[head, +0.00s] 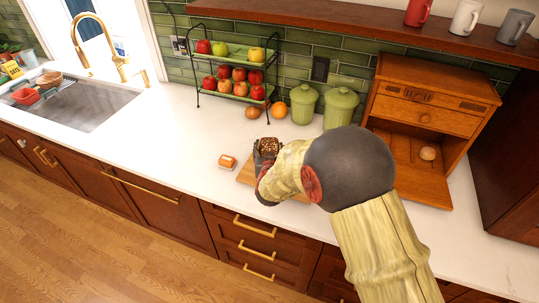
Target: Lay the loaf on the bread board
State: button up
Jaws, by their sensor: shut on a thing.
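The loaf (268,145), brown with a speckled crust, is at the end of my arm. My gripper (265,153) is dark, and it is shut on the loaf. The bread board (246,174) is light wood and lies on the white counter, mostly hidden under my gripper and arm. The loaf is at the back part of the board in the picture; I cannot tell whether it touches the board or hangs above it. My arm also hides much of the gripper's fingers.
A two-tier fruit rack (237,65), an orange (278,111) and green canisters (303,103) stand behind. A wooden bread cabinet (428,110) is at right. The counter toward the sink (85,105) is clear.

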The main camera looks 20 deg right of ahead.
jog(key=shift+f, duration=1.45)
jog(key=shift+f+b, duration=0.1)
jog(key=shift+b, duration=0.25)
jog(key=shift+f, duration=0.15)
jog(key=o, duration=1.4)
